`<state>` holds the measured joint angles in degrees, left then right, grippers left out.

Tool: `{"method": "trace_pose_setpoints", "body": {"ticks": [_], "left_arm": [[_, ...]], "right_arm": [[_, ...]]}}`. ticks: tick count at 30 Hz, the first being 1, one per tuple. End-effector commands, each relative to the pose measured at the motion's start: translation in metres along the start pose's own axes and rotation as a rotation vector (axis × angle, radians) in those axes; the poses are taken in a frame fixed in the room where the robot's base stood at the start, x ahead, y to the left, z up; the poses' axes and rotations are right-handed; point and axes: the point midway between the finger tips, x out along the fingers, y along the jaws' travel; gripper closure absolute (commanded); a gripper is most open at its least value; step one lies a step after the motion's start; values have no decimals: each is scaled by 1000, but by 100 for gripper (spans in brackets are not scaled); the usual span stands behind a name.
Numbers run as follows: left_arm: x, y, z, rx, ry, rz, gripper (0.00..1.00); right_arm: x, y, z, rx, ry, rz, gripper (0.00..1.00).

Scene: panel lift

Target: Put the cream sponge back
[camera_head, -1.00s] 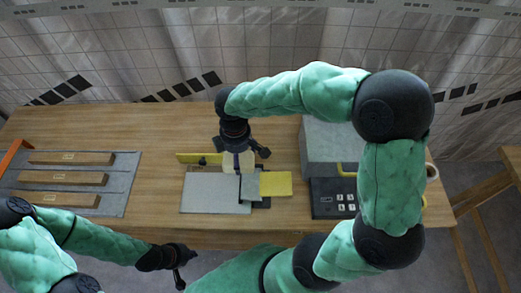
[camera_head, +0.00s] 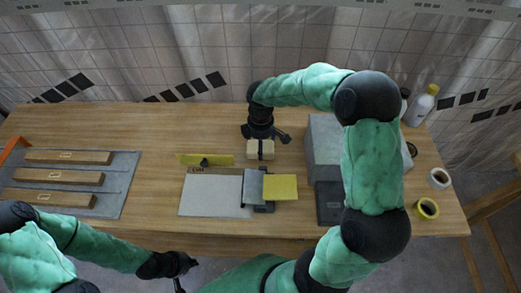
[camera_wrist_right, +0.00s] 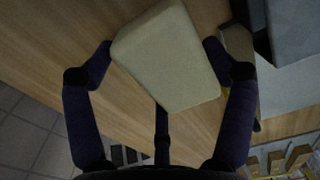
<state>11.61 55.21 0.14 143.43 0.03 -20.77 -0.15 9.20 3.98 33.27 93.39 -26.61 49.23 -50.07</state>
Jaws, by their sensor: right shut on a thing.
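The cream sponge (camera_head: 261,151) is a pale block between the fingers of my right gripper (camera_head: 262,141), behind the grey and yellow pieces on the table. In the right wrist view the sponge (camera_wrist_right: 168,58) fills the space between the dark fingers, with wood behind it. My right gripper is shut on it. I cannot tell whether the sponge touches the table. My left gripper (camera_head: 182,270) hangs in front of the table's front edge, with its fingers apart and nothing seen between them.
A pale panel (camera_head: 212,196), a grey plate (camera_head: 252,184) and a yellow square (camera_head: 281,187) lie in front of the sponge. A yellow strip (camera_head: 214,160) stands left. A grey box (camera_head: 325,148) is right. A grey mat (camera_head: 120,190) with wooden bars lies far left.

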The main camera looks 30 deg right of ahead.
Motion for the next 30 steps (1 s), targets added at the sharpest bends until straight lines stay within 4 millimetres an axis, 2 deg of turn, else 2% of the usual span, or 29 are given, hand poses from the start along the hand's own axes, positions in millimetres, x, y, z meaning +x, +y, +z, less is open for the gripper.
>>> {"method": "trace_pose_setpoints", "body": {"ticks": [1,5,17,18,19,20,30], "left_arm": [[5,-2,0,0,0,0,100],[10,-4,0,0,0,0,100],[10,-4,0,0,0,0,100],[10,-4,0,0,0,0,100],[10,-4,0,0,0,0,100],[10,-4,0,0,0,0,100],[10,-4,0,0,0,0,100]], "right_arm": [[12,-2,0,-1,-2,-5,47],[27,-2,0,-2,-1,-3,47],[31,-2,-1,-1,0,-2,47],[31,-2,-1,-2,0,-2,11],[31,-2,-1,-2,0,-2,2],[31,-2,-1,-2,0,-2,0],[30,-2,-1,-1,0,-2,0]]}}
